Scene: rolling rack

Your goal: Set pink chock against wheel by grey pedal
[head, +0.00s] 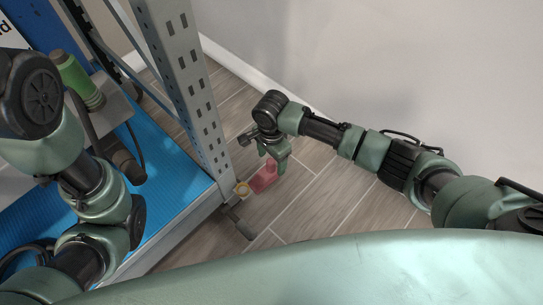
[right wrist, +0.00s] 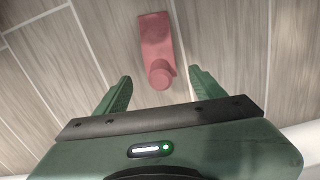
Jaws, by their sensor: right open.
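The pink chock (head: 264,179) lies on the wood floor beside the rack's corner post in the head view. In the right wrist view the chock (right wrist: 155,38) shows a flat body and a round knob at its near end. My right gripper (head: 276,160) is open above the chock. In the right wrist view its fingertips (right wrist: 160,76) are on either side of the knob, without visible contact. A yellowish round part (head: 241,188), perhaps of the wheel, is left of the chock at the post's foot. A grey pedal (head: 240,223) sticks out below it. My left gripper is not visible.
The grey perforated rack post (head: 190,95) stands left of the chock. The rack's blue shelf (head: 170,165) and a green cylinder (head: 78,80) are further left. A white wall (head: 380,60) bounds the right side. Floor right of the chock is clear.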

